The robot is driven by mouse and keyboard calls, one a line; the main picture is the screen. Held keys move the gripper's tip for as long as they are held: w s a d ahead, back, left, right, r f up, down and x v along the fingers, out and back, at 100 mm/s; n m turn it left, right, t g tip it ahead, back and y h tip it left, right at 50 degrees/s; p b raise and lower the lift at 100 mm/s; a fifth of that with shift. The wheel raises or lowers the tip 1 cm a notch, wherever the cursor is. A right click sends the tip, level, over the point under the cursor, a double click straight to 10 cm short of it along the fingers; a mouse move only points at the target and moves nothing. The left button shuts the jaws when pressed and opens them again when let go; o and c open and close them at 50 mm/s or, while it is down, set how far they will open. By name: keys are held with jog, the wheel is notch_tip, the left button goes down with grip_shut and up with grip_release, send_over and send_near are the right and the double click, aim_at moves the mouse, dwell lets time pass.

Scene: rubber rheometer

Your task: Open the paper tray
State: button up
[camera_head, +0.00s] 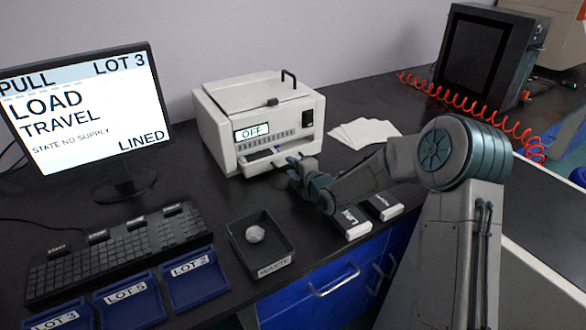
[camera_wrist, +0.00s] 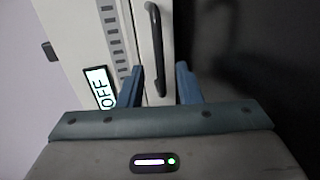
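The off-white printer (camera_head: 225,135) stands on the black counter, and its small display (camera_head: 252,131) reads OFF. Its front tray area (camera_head: 262,157) is low on the front face, partly hidden by my gripper (camera_head: 293,172). In the wrist view, a black curved bar handle (camera_wrist: 153,45) runs along a pale panel of the printer. My gripper (camera_wrist: 158,84) is open, with one blue-grey finger on each side of the handle's near end. Gaps show between the fingers and the handle. I cannot tell whether the tray is fully shut.
A monitor (camera_head: 85,112) and keyboard (camera_head: 117,256) stand at left. Blue lot trays (camera_head: 195,287) and a black waste tray (camera_head: 283,263) holding a pale lump are in front. White sheets (camera_head: 365,132) lie right of the printer. Two labelled blocks (camera_head: 384,206) lie near the front edge.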

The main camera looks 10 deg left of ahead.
jog(key=shift+r, duration=0.6)
notch_tip(320, 180, up, 3)
jog(key=shift+w+a+r, duration=0.1)
jog(key=o, duration=0.9)
jog(key=d, duration=0.1)
jog(key=d+r, duration=0.2)
jog(key=shift+s+d+r, duration=0.25)
jog(key=shift+c, duration=0.2)
jog(key=shift+s+d+r, duration=0.1)
jog(key=shift+d+r, duration=0.25)
jog(key=shift+d, duration=0.25)
jog(key=shift+s+d+r, duration=0.1)
jog(key=shift+d+r, duration=0.2)
jog(key=shift+d, duration=0.3)
jog(key=c, duration=0.9)
jog(key=shift+o, duration=0.2)
jog(key=s+d+r, duration=0.1)
jog(key=d+r, duration=0.1)
jog(key=d, duration=0.3)
jog(key=shift+s+d+r+p, duration=0.25)
jog(key=shift+d+r+p, duration=0.1)
jog(key=shift+r+p, duration=0.1)
